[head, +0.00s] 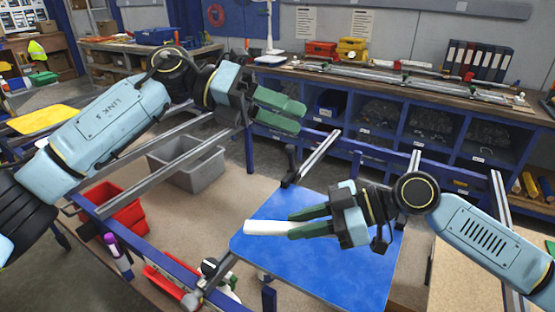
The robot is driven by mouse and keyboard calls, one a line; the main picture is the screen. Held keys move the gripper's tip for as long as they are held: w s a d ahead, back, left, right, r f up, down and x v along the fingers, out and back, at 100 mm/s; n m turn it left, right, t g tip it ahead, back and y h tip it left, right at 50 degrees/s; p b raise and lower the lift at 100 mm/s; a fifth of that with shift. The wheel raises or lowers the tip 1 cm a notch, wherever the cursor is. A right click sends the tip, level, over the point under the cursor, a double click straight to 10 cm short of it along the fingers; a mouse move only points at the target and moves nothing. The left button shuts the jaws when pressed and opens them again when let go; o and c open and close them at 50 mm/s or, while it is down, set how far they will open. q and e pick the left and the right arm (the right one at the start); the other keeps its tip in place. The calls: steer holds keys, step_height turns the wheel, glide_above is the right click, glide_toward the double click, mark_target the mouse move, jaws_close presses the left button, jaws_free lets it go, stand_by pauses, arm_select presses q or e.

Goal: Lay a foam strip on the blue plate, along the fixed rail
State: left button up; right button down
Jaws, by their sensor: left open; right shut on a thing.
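The blue plate (335,275) lies flat in the lower middle, partly covered by my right arm. My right gripper (289,225) is shut on a white foam strip (262,228). The strip's free end points left, over the plate's left part; I cannot tell whether it touches the plate. My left gripper (301,115) is open and empty, higher up and behind the plate. Metal bars stand at the plate's far edge (319,156) and near-left corner (222,268); I cannot tell which is the fixed rail.
A grey bin (188,165) and a red bin (112,212) sit left, among blue frame bars and metal rails. A purple-capped bottle (117,256) and red-handled tools (165,287) are at front left. A workbench with shelves (430,130) runs along the back.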

mark_target(277, 224)
arm_select(q)
steer(key=s+d+f+m+y, duration=0.3)
steer(key=s+m+y, duration=0.1)
steer(key=y, duration=0.2)
steer(key=a+f+m+t+y, duration=0.1)
steer(key=f+y, duration=0.1)
steer(key=f, duration=0.3)
steer(key=a+f+m+t+y, duration=0.1)
steer(key=f+y, duration=0.2)
steer(key=f, duration=0.2)
steer(key=a+f+m+t+y, duration=0.2)
steer(key=f+y, duration=0.1)
steer(key=f, duration=0.2)
steer(key=shift+w, duration=0.15)
steer(key=shift+c, duration=0.3)
steer(key=c, duration=0.9)
steer(key=shift+c, duration=0.5)
arm_select(e)
steer(key=c, duration=1.1)
jaws_free()
